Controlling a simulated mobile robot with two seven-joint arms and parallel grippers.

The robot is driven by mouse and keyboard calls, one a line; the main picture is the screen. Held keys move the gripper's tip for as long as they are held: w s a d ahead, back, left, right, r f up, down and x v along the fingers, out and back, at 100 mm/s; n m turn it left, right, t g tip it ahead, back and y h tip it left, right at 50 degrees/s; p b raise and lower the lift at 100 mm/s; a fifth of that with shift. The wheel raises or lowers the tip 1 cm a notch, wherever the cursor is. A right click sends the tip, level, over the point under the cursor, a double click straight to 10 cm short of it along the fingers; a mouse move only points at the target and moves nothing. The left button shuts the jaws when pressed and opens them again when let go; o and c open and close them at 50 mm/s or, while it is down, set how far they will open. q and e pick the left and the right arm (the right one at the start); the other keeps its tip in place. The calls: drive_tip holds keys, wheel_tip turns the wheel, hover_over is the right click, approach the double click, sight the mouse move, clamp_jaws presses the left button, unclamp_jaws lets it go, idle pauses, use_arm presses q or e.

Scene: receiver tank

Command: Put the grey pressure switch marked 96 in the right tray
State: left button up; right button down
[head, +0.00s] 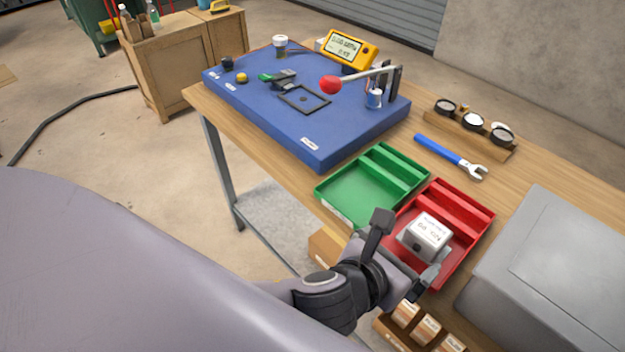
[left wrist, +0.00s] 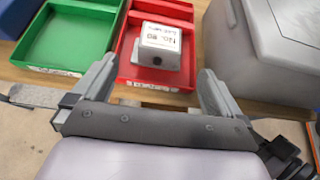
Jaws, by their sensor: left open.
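A grey-white boxy pressure switch (head: 428,235) sits in the front part of the red tray (head: 487,217), the right one of two trays. Its top label also shows in the left wrist view (left wrist: 160,40), upside down; I cannot read the number surely. A dark round port is on its near side. My left gripper (head: 407,248) is open and empty, its fingers spread at the tray's near side. In the left wrist view the switch lies beyond and between the fingertips (left wrist: 157,70), apart from them. My right gripper is not in view.
The green tray (head: 345,190) stands empty, left of the red one. A grey case (head: 550,265) stands close on the right. Small labelled boxes (head: 430,328) lie at the near edge. Behind are a blue platform (head: 320,145), a blue-handled wrench (head: 445,150) and a gauge rack (head: 470,132).

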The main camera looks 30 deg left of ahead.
use_arm(q)
drive_tip(key=s+a+f+m, duration=0.3)
drive_tip(key=a+f+m, duration=0.2)
drive_tip(key=m, duration=0.6)
drive_tip(key=s+a+f+m+y, duration=0.1)
drive_tip(key=s+a+f+m, duration=0.2)
drive_tip(key=m, duration=0.9)
drive_tip(key=s+a+f+m+g, duration=0.1)
drive_tip(key=s+a+f+m, duration=0.2)
drive_tip(key=a+f+m, duration=0.6)
drive_tip(key=m, duration=0.2)
drive_tip(key=shift+s+f+m+y, duration=0.2)
drive_tip(key=shift+f+m+y, duration=0.1)
drive_tip(key=shift+f+m, duration=0.1)
